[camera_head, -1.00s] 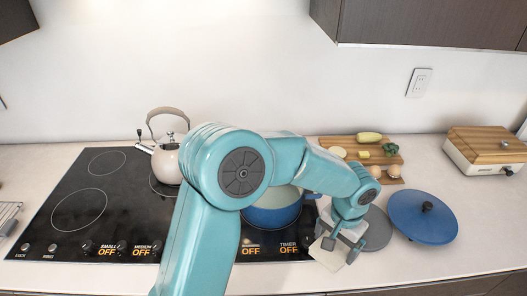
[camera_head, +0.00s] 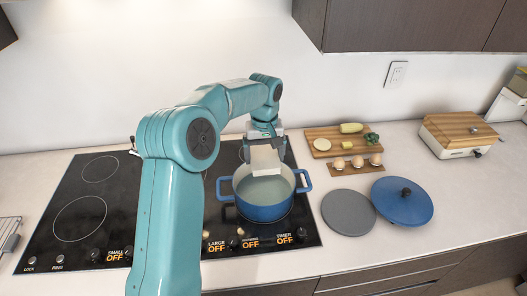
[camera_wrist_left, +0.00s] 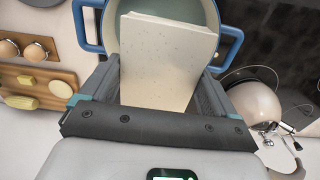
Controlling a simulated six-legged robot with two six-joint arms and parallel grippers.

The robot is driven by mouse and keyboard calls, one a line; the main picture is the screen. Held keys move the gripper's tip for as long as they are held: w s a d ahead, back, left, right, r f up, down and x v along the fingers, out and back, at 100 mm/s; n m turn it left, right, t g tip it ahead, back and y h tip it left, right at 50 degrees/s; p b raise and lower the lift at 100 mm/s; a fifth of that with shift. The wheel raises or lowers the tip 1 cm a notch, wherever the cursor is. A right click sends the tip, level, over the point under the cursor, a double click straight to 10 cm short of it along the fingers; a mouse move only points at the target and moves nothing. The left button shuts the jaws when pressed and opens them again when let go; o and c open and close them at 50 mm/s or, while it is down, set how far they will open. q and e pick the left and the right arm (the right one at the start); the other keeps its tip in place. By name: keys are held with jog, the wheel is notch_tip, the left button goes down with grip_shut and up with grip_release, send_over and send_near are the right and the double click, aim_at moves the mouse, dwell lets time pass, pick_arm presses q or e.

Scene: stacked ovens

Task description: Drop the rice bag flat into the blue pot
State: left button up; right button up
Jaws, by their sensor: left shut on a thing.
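The blue pot (camera_head: 264,208) stands on the black cooktop, open, with a pale inside. My left gripper (camera_head: 265,142) is above the pot's far side, shut on the rice bag (camera_head: 265,158), a pale flat rectangle that hangs down over the pot opening. In the left wrist view the rice bag (camera_wrist_left: 166,62) sits between the two fingers, with the blue pot (camera_wrist_left: 92,22) behind it. Whether the bag touches the pot cannot be told. My right gripper is not in view.
The cooktop (camera_head: 88,195) spreads left of the pot. A grey round trivet (camera_head: 348,212) and a blue lid (camera_head: 402,201) lie to the right. Eggs (camera_head: 357,162) and a cutting board (camera_head: 333,133) with vegetables are behind them. A kettle (camera_wrist_left: 258,104) shows in the wrist view.

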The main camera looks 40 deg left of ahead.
pick_arm(q)
jog(key=b, duration=1)
send_over(264, 198)
notch_tip(264, 198, down, 14)
dwell(0.3)
jog(key=o, duration=0.8)
jog(key=shift+w+a+r, duration=0.1)
jog(key=shift+r, duration=0.45)
notch_tip(264, 198, up, 15)
jog(key=shift+r+p, duration=0.15)
jog(key=shift+p, duration=0.4)
